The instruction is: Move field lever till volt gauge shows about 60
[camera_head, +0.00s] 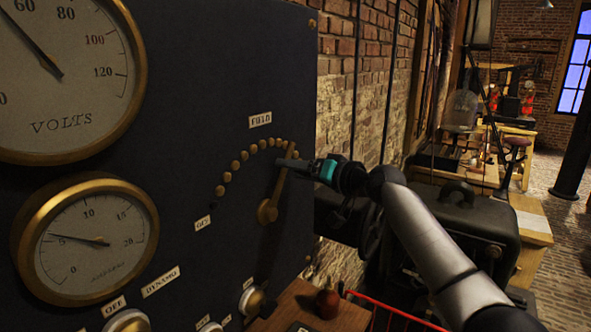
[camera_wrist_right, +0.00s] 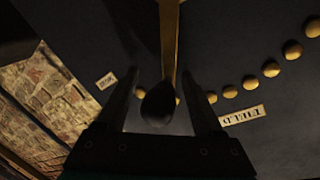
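The volt gauge (camera_head: 75,110) is at the upper left in the head view, partly cut off. Its needle points up and left, a little left of the 60 mark, so it reads somewhat below 60. The brass field lever (camera_head: 276,190) leans up and slightly right from its pivot, at the right part of the arc of brass studs (camera_head: 235,165). My right gripper (camera_head: 290,163) is at the lever's upper end. In the wrist view the dark lever knob (camera_wrist_right: 158,103) sits between the two spread fingers, with gaps on both sides. My left gripper is not in view.
The FIELD label (camera_head: 260,120) is above the studs. A smaller gauge (camera_head: 90,265) reads near 5. Knobs (camera_head: 252,301) line the panel's bottom. A small reddish bottle (camera_head: 327,303) stands on a wooden ledge below. A brick wall (camera_head: 350,90) lies right of the panel.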

